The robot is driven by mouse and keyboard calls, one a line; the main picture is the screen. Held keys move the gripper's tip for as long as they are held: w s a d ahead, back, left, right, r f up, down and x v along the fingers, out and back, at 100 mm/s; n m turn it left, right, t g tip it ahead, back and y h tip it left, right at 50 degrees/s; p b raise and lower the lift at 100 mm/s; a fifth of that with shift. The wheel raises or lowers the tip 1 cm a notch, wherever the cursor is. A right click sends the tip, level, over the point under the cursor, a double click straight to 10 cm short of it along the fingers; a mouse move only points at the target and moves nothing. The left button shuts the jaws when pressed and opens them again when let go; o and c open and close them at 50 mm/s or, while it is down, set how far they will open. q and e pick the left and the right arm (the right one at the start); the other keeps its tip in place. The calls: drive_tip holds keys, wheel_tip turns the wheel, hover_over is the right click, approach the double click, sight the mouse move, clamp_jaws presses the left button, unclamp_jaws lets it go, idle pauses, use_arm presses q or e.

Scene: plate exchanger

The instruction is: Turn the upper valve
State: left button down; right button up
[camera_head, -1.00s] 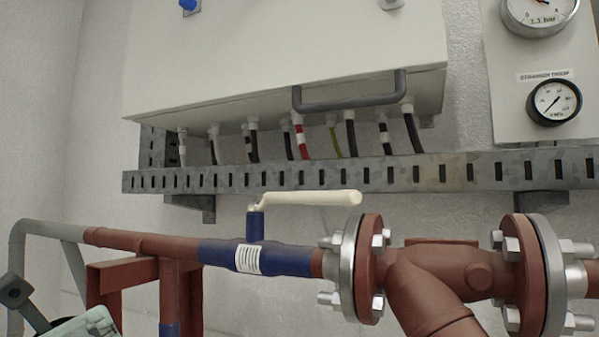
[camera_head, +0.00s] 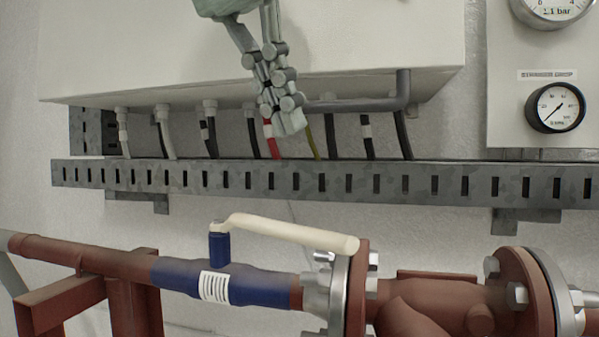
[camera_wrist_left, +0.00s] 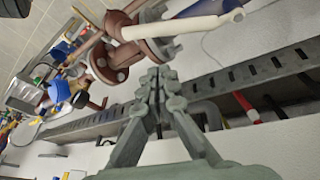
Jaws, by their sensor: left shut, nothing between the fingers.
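A valve with a cream lever handle (camera_head: 290,233) on a blue stem and blue body (camera_head: 255,284) sits on the red-brown pipe in the head view. The lever runs along the pipe, its free end by the flange at right. My left gripper (camera_head: 290,122) is shut and empty, in front of the cabinet and above the lever, apart from it. In the left wrist view my left gripper (camera_wrist_left: 157,80) points toward the pipework, with the cream lever (camera_wrist_left: 180,27) beyond its fingertips. My right gripper is not in view.
A perforated metal cable tray (camera_head: 420,186) runs across between gripper and valve. Gauges (camera_head: 555,107) are at right. A bolted flange (camera_head: 350,290) adjoins the lever tip.

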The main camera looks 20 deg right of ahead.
sight(270, 232)
use_arm(q)
wheel_tip(270, 232, down, 9)
drive_tip(key=w+d+y+b, duration=0.1)
drive_tip(key=w, duration=0.1)
drive_tip(key=shift+w+d+m+t, duration=0.15)
drive_tip(key=shift+d+m+t, duration=0.15)
drive_tip(key=shift+d+t, duration=0.1)
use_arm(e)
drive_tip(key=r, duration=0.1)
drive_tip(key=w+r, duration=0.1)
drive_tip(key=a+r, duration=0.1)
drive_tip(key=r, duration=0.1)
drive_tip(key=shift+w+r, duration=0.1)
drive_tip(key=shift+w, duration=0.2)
use_arm(q)
drive_tip(key=shift+a, duration=0.15)
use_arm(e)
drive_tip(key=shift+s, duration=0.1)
use_arm(q)
drive_tip(key=shift+s+a+f, duration=0.1)
drive_tip(key=shift+s+a, duration=0.05)
drive_tip(key=shift+s, duration=0.05)
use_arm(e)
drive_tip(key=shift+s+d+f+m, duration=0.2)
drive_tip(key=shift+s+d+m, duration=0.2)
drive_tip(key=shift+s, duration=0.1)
